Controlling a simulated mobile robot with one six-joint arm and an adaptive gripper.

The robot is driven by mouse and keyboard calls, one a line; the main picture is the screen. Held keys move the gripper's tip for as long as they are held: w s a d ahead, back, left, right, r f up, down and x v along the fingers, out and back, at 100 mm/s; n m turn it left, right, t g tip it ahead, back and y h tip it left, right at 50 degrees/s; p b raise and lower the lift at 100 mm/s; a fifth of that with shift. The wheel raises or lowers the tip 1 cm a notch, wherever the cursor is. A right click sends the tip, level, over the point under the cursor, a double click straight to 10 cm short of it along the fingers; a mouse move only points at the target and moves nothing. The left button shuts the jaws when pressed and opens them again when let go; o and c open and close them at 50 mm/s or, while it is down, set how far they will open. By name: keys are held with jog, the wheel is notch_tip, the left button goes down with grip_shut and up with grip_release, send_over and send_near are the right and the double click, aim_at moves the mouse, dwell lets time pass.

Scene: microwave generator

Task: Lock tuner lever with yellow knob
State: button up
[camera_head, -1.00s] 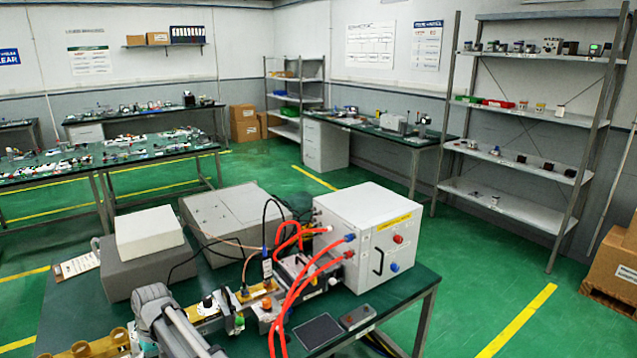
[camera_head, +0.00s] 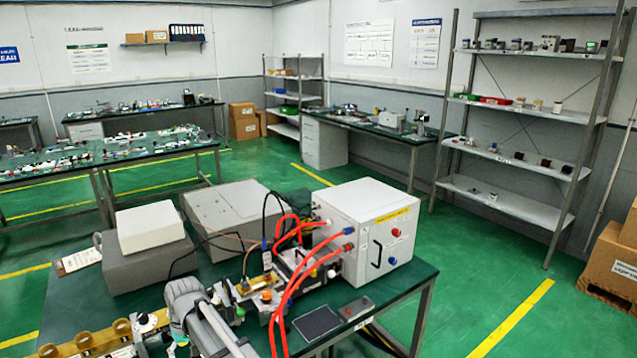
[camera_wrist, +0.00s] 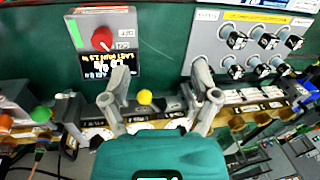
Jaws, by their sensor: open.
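The yellow knob (camera_wrist: 145,97) is a small ball in the wrist view, seen between my two fingers and nearer the left one. My gripper (camera_wrist: 160,86) is open, with its fingers spread and nothing held between them. I cannot tell how far the fingertips are from the knob in depth. The tuner lever under the knob is mostly hidden by the knob and the gripper's teal body. In the head view my arm covers this part of the bench, and the yellow knob is not clearly visible there.
A green knob (camera_wrist: 40,114) and an orange knob (camera_wrist: 6,123) stand left of the gripper. A panel with a red dial (camera_wrist: 102,39) and a grey panel with several black switches (camera_wrist: 236,40) lie beyond. A white box (camera_head: 368,235) with red cables stands on the bench.

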jog(key=w+d+f+m+b, duration=0.2)
jog(key=w+d, duration=0.1)
jog(key=d, duration=1.2)
jog(key=s+d+f+m+b, duration=0.1)
jog(key=s+d+f+m, duration=0.1)
jog(key=d, duration=1)
jog(key=s+d+f+m+t+h+b, duration=0.1)
jog(key=s+d+m+b, duration=0.1)
jog(key=d, duration=1)
jog(key=s+d+f+m+b, duration=0.2)
jog(key=s+d, duration=0.1)
jog(key=d, duration=0.9)
jog(key=shift+s+d+f+h, duration=0.15)
jog(key=shift+s+f+h, duration=0.15)
jog(key=shift+f, duration=0.05)
